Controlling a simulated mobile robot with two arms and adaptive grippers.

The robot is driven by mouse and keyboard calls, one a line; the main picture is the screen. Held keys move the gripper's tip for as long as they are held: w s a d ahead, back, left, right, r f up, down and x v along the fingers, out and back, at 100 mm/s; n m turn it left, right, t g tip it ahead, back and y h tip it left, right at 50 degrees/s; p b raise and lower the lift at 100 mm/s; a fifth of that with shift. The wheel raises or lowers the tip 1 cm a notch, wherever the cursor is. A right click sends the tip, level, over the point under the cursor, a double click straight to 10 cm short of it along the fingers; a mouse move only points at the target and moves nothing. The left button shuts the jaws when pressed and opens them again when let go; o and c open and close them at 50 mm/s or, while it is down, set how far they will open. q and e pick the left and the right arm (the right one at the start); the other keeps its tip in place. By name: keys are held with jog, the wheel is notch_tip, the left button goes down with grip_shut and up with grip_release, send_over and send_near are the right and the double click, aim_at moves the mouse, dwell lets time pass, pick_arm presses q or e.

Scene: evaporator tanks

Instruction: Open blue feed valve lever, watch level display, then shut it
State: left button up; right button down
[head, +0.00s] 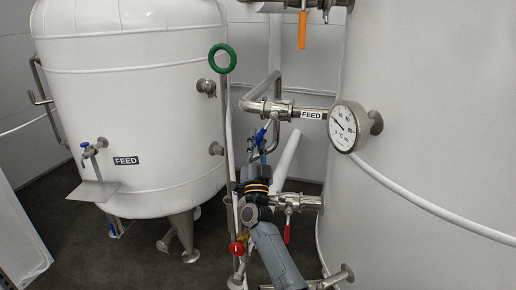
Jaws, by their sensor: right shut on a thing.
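The blue feed valve lever (261,135) hangs down and slightly left from a steel valve on the pipe marked FEED (312,114), at the picture's centre. My right gripper (258,152) reaches up from below and is shut on the lower part of the blue lever. Its fingers partly hide the lever's end. My left gripper is out of view. I cannot make out a level display. A round dial gauge (344,129) with a needle sits on the right tank, right of the FEED label; it appears to be marked in °C.
A large white tank (130,90) labelled FEED stands left, another white tank (430,110) right.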

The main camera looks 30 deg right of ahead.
jog(key=m, duration=0.1)
jog(key=m+g+h+b, duration=0.1)
jog(key=m+h+b, duration=0.1)
jog(key=shift+w+a+r, duration=0.2)
jog(key=shift+w+a, duration=0.2)
jog(key=shift+w+a+r+m+g+h+b, duration=0.1)
jog(key=shift+r+m+g+h+b, duration=0.15)
jog(key=shift+m+g+h+b, duration=0.4)
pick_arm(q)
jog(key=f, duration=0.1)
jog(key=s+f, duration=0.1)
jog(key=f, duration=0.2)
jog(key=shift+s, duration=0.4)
pick_arm(e)
jog(key=shift+r+m, duration=0.15)
jog(key=shift+m, duration=0.3)
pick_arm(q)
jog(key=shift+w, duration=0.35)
pick_arm(e)
jog(key=shift+w, duration=0.1)
jog(key=c, duration=1.3)
grip_release()
jog(key=shift+a, duration=0.1)
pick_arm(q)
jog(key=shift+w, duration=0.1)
